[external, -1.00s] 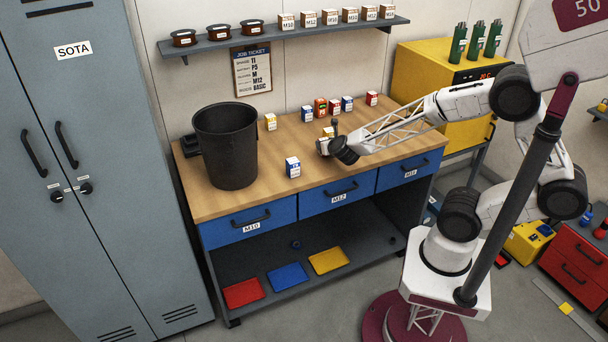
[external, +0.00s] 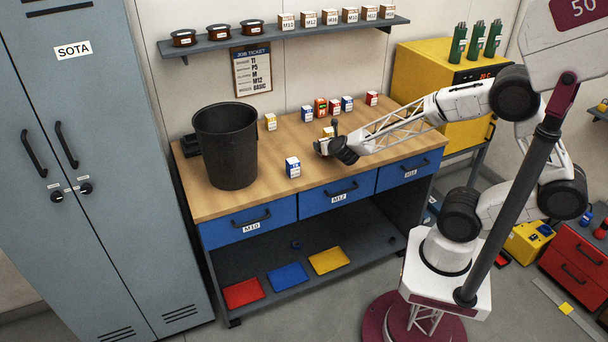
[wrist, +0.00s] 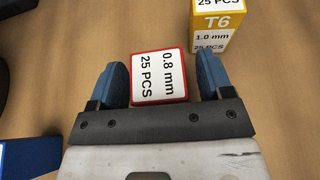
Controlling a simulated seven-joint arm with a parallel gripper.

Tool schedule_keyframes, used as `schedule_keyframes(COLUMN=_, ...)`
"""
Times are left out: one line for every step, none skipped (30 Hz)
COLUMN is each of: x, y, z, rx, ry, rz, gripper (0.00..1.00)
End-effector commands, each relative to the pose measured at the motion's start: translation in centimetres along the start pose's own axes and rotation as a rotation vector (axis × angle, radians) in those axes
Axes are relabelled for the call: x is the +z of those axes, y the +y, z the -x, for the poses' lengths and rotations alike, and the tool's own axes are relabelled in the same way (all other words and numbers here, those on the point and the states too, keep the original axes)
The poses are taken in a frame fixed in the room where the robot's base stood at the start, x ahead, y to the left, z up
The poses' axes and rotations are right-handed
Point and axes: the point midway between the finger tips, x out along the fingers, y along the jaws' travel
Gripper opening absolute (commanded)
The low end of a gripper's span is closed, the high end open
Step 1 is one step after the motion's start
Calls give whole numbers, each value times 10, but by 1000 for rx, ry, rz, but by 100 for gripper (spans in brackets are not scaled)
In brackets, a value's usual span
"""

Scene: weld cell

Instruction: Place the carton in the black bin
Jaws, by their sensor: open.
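The black bin (external: 227,150) stands upright on the left of the wooden bench. In the wrist view, a red-edged carton (wrist: 160,76) with a white top reading "0.8 mm 25 PCS" sits between the two blue fingertips of my gripper (wrist: 160,82). The jaws are open, one finger on each side of it. Whether either finger touches it is unclear. In the external view my gripper (external: 322,147) is low over the bench, right of the bin; I cannot make out the red-edged carton there.
A yellow T6 carton (wrist: 217,22) stands close beyond the right finger. A blue carton (external: 293,167) stands between bin and gripper, with a yellow carton (external: 271,122) behind. Several cartons (external: 334,106) line the back. A shelf (external: 285,36) hangs above.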

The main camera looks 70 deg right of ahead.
Motion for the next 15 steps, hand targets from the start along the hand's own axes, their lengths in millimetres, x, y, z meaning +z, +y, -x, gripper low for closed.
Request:
schedule_keyframes(x=1, y=0, z=2, rx=0, ry=0, rz=0, gripper=73)
schedule_keyframes(x=1, y=0, z=3, rx=1, ry=0, rz=0, gripper=73)
schedule_keyframes(x=1, y=0, z=6, rx=1, ry=0, rz=0, gripper=73)
schedule_keyframes(x=1, y=1, z=8, rx=1, ry=0, rz=-1, gripper=73)
schedule_keyframes(x=1, y=1, z=11, rx=1, ry=-1, rz=-1, gripper=73)
schedule_keyframes(x=1, y=0, z=14, rx=1, ry=-1, rz=-1, gripper=73)
schedule_keyframes(x=1, y=0, z=18, rx=1, ry=-1, rz=0, gripper=73)
schedule_keyframes(x=1, y=0, z=22, rx=1, ry=-1, rz=-1, gripper=73)
schedule_keyframes(x=2, y=0, z=27, rx=1, ry=-2, rz=-2, gripper=73)
schedule_keyframes(x=2, y=0, z=31, rx=1, ry=-2, rz=-2, gripper=73)
schedule_keyframes(x=1, y=1, z=36, rx=2, ry=-1, rz=-1, gripper=73)
schedule_keyframes(x=2, y=1, z=42, rx=2, ry=-1, rz=0, gripper=73)
schedule_keyframes(x=2, y=1, z=46, rx=3, ry=-1, rz=0, gripper=73)
schedule_keyframes(x=1, y=0, z=51, rx=2, ry=-1, rz=0, gripper=73)
schedule_keyframes(x=1, y=1, z=58, rx=2, ry=-1, rz=-1, gripper=73)
